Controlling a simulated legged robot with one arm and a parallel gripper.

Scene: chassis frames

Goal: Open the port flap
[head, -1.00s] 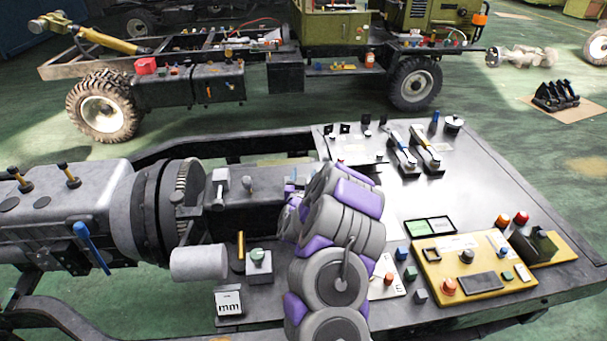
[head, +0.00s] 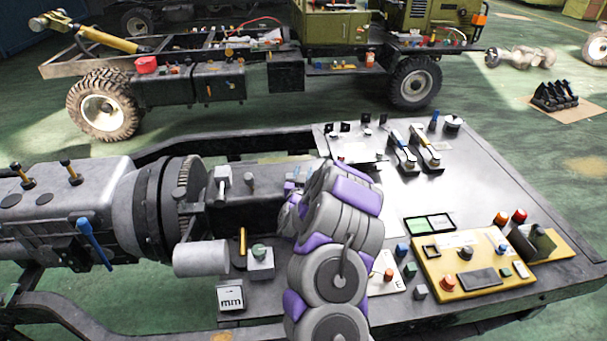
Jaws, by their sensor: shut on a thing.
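My grey and purple arm reaches up from the bottom middle and bends toward the dark housing (head: 262,208) on the chassis. My gripper (head: 290,212) is at the arm's far left end, against the right part of that housing. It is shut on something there. My own arm links hide most of the fingers and what they hold, so the port flap cannot be made out clearly. A small pale blue-grey part (head: 300,172) shows just above the gripper.
Left of the gripper are a grey cylinder (head: 201,258), a green-topped button box (head: 260,262) and a small lever (head: 222,182). A yellow control panel (head: 470,265) and switches (head: 402,150) stand on the metal deck (head: 480,180). The deck's middle is clear.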

